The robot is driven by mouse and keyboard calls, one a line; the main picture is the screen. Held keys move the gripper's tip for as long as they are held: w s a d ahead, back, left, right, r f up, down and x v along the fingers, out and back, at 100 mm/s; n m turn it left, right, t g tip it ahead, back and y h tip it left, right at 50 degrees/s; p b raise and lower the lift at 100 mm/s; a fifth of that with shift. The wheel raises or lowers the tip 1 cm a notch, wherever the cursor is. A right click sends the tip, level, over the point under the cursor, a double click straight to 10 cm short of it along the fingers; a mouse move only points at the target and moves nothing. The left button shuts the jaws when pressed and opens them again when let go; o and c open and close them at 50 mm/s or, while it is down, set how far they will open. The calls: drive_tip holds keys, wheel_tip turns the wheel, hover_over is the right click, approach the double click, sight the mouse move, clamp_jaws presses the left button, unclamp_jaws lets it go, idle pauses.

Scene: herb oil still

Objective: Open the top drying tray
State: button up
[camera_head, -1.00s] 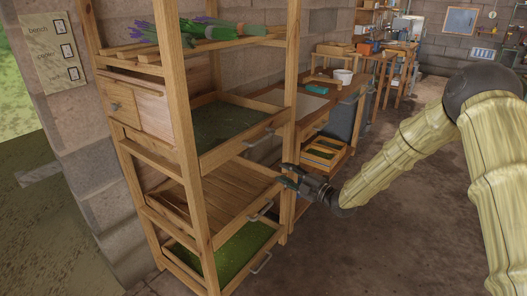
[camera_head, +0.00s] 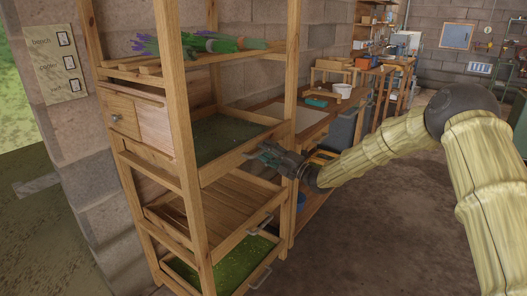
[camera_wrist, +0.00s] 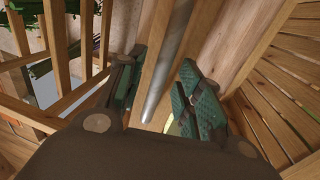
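The top drying tray (camera_head: 228,134), with a dark green mesh bottom in a wooden frame, sits in the tall rack, its front rim about level with the posts. My gripper (camera_head: 262,153) is at the tray's front and hides most of its handle. In the wrist view, a grey handle bar (camera_wrist: 168,60) runs between the two green-padded fingers of my gripper (camera_wrist: 160,85). Gaps show on both sides of the bar, so the fingers are open around it and not clamped.
Below are a slatted wooden tray (camera_head: 208,212) and a bottom tray with green contents (camera_head: 233,266), each with a handle. Herb bundles (camera_head: 200,44) lie on the upper shelf. A workbench (camera_head: 300,112) stands behind on the right. The floor (camera_head: 380,225) in front is clear.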

drive_tip(key=shift+w+a+r, duration=0.15)
drive_tip(key=shift+w+a, duration=0.25)
drive_tip(key=shift+a, duration=0.1)
drive_tip(key=shift+c, duration=0.3)
clamp_jaws()
drive_tip(key=shift+s, duration=0.1)
